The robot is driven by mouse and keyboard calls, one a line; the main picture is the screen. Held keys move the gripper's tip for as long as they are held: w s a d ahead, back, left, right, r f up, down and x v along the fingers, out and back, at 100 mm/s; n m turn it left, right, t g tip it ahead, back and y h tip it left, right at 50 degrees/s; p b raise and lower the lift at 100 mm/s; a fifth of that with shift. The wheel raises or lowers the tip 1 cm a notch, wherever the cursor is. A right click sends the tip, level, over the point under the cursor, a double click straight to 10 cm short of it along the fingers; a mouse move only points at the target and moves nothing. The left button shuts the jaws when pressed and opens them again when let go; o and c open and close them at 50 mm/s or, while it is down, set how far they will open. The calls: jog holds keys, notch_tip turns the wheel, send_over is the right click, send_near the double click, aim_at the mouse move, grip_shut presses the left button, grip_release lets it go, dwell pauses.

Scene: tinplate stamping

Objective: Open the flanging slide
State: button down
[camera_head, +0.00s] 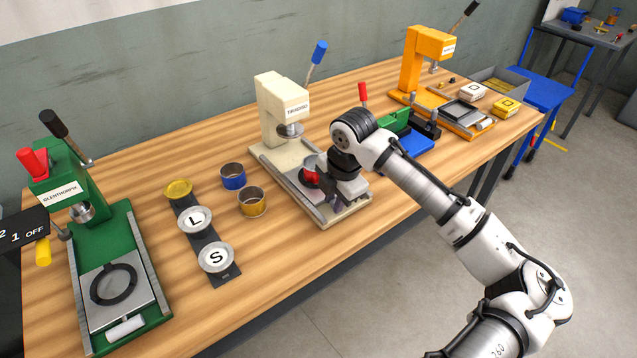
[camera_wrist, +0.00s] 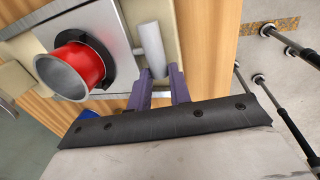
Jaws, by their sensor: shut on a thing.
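The cream press (camera_head: 282,97) stands mid-bench, its round punch (camera_head: 290,131) raised under the head. Its flanging slide is a metal plate (camera_wrist: 128,60) carrying a black ring with a red can (camera_wrist: 75,66) in it. In the head view the red can (camera_head: 312,175) sits in front of the punch, partly hidden by my wrist. The slide's grey cylindrical handle (camera_wrist: 150,46) reaches down between my fingers. My gripper (camera_wrist: 162,82) is shut on this handle at the front of the press; in the head view (camera_head: 335,196) the wrist hides most of the grip.
A green press (camera_head: 75,195) stands left. A black rack with L and S discs (camera_head: 210,246), a blue can (camera_head: 233,176) and a gold can (camera_head: 252,202) lie between. A blue-green fixture (camera_head: 408,135) and a yellow press (camera_head: 427,60) stand right. The bench's front edge is close.

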jog(key=shift+s+d, duration=0.4)
jog(key=shift+s, duration=0.1)
jog(key=c, duration=1.3)
grip_release()
notch_tip(320, 180, up, 14)
jog(key=s+d+b, duration=0.1)
jog(key=s+b, duration=0.1)
jog(key=shift+d+f, duration=0.2)
jog(key=shift+d, duration=0.05)
jog(key=shift+s+f, duration=0.1)
